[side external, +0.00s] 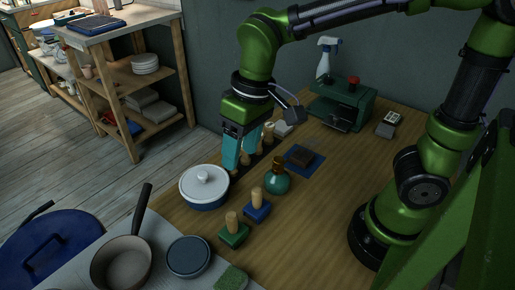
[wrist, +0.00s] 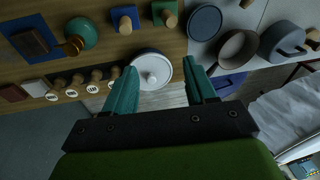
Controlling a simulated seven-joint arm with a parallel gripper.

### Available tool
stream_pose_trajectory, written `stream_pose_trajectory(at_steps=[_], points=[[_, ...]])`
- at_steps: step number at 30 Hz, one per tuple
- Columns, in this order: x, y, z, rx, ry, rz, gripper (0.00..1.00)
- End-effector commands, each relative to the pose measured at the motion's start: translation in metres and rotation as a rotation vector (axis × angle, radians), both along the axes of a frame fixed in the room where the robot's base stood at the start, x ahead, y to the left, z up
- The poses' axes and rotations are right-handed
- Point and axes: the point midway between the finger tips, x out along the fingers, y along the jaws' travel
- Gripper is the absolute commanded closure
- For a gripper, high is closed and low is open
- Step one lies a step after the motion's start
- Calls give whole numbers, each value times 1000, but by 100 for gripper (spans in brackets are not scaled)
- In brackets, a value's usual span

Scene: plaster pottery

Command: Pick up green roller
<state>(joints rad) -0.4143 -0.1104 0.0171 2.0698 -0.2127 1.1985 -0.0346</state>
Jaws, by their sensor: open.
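A green block with an upright wooden handle (side external: 233,236), the likeliest match for the green roller, stands near the table's front edge. It also shows at the top of the wrist view (wrist: 165,13). My gripper (side external: 239,153) is open and empty, its teal fingers pointing down above the back left part of the table, behind the white lidded pot. In the wrist view my gripper (wrist: 160,75) has its fingers wide apart, with the pot beyond the gap. The green block lies well outside the fingers.
A blue block with a wooden handle (side external: 257,208) stands beside the green one. A teal bottle (side external: 277,183), white lidded pot (side external: 206,184) and row of wooden-handled stamps (wrist: 77,80) are close by. A saucepan (side external: 122,262) stands at front left. The table's right middle is clear.

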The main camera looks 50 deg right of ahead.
Motion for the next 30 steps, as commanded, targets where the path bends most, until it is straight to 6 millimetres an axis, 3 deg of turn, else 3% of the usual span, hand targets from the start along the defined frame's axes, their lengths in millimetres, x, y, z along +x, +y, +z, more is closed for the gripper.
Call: stream_pose_trajectory(at_steps=[1,3,7,11,14,24,30], points=[[4,19,-7,-38,54,52,44],[8,37,-13,-86,108,100,44],[15,58,-15,-157,181,142,44],[17,57,-4,-178,203,125,44],[12,55,-12,-184,222,122,44],[3,52,-83,-185,224,122,44],[0,52,-113,-182,222,122,44]])
